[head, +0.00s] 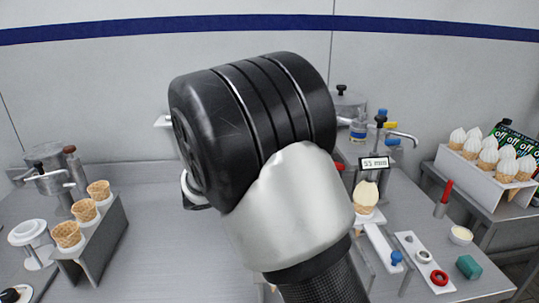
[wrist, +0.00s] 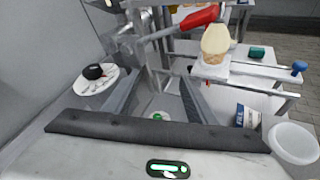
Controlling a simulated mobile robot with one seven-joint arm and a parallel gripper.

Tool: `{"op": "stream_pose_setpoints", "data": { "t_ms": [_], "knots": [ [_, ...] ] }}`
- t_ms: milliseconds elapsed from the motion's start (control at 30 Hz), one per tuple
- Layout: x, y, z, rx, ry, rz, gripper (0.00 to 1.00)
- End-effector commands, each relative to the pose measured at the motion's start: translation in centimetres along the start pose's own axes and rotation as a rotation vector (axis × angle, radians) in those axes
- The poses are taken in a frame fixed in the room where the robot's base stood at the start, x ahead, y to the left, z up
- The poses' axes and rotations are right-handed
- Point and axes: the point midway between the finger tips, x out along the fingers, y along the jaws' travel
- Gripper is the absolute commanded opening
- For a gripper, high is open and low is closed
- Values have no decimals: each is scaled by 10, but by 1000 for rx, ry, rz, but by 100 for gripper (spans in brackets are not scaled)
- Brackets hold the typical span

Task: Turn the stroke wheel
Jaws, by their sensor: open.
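A metal dispensing machine stands right of centre in the head view, with a "55 mm" readout (head: 375,163) and a black-topped upright (head: 380,119). I cannot tell which part is the stroke wheel. A red ring (head: 439,277) lies on a white plate, and a blue knob (head: 396,258) is beside it. A filled cone (head: 366,195) stands below the readout. My gripper (wrist: 165,88) is open, its two grey fingers apart near the machine's metal parts in the wrist view. I see nothing held. My dark wrist hides the fingers and part of the machine in the head view.
A rack of empty cones (head: 88,240) stands at left and a rack of filled cones (head: 455,175) at far right. A red-handled lever (wrist: 198,17) crosses above the fingers. A white tub (wrist: 293,143) is at lower right. The counter (head: 150,240) is clear at left centre.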

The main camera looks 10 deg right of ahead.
Motion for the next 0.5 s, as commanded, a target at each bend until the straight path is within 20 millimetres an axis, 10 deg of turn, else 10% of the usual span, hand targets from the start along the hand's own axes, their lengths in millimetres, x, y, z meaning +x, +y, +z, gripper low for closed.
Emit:
{"op": "stream_pose_setpoints", "data": {
  "t_ms": [200,500],
  "knots": [
    [-39,73,-56,-299,-220,258,51],
    [-36,94,-65,-360,-278,318,51]
  ]
}}
